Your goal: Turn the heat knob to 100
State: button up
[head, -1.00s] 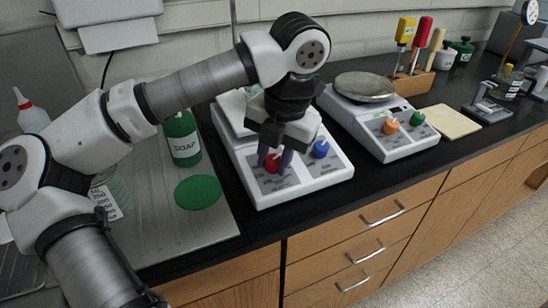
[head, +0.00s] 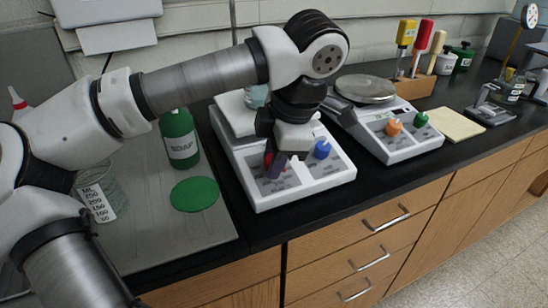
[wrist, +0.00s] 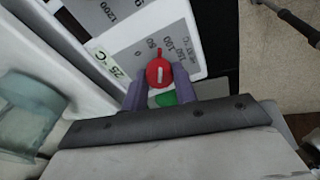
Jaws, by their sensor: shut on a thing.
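The red heat knob (wrist: 159,73) sits on the white hot plate's front panel beside printed heat numbers. In the wrist view its pointed tip faces up in the picture, toward the marks around 50 and 100; I cannot read the exact setting. My gripper (wrist: 159,88) has its two purple fingers on either side of the knob, shut on it. In the head view my gripper (head: 275,164) reaches down onto the left of the panel and mostly hides the knob. The hot plate (head: 305,192) stands on the black bench.
A blue knob (head: 322,149) is close to the right of my gripper. A glass beaker (wrist: 28,105) is near the gripper.

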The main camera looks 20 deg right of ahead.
jog(key=shift+m, duration=2.1)
jog(key=shift+t, duration=0.3)
jog(key=o, duration=1)
jog(key=shift+r, duration=0.1)
jog(key=p+v, duration=0.2)
jog(key=v, duration=1.1)
jog(key=shift+s+a+r, duration=0.1)
jog(key=shift+s+r, duration=0.05)
jog(key=shift+r, duration=0.2)
